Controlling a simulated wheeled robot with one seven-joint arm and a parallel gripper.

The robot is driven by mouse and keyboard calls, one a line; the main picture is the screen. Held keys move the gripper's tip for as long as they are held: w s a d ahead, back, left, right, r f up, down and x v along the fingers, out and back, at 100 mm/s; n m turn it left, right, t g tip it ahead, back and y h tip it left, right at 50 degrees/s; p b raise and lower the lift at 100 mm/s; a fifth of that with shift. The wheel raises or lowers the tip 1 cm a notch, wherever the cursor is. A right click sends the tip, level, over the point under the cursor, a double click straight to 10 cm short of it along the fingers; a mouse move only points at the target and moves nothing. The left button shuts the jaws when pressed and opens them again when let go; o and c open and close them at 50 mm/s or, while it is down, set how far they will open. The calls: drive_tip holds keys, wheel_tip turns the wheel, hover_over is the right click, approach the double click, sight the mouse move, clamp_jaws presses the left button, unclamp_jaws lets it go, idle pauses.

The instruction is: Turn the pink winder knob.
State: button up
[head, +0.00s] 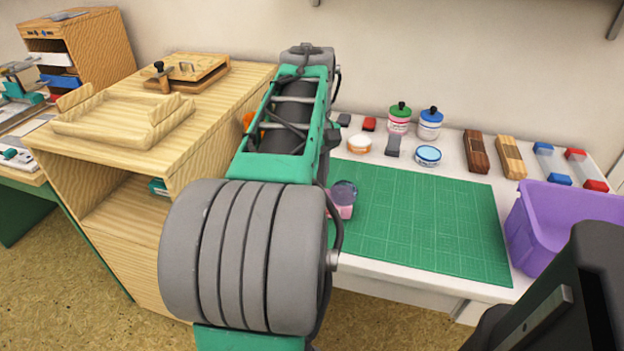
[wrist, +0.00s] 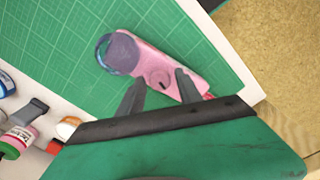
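A pink device (wrist: 158,62) lies on the green cutting mat (wrist: 50,40) in the wrist view. A grey round part with a bluish rim (wrist: 121,54) is at its left end, and a small dark round mark with a slot (wrist: 160,79) is on its pink body. Which part is the winder knob I cannot tell for sure. My gripper (wrist: 160,77) is open, its two fingertips apart over the pink body with the dark mark between them. Contact is unclear. In the head view the pink device (head: 341,211) shows beside my arm, partly hidden; my gripper is hidden there.
A purple bin (head: 530,228) stands at the right end of the white table. Ink jars (head: 399,121), small pads and wooden blocks (head: 509,157) line the back. A wooden cabinet (head: 118,235) is on the left. Most of the mat is clear.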

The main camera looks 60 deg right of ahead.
drive_tip(key=shift+o, duration=0.7)
drive_tip(key=shift+r, duration=0.1)
wheel_tip(320, 180, up, 8)
drive_tip(key=shift+f+p, duration=0.2)
drive_tip(key=shift+p, duration=1)
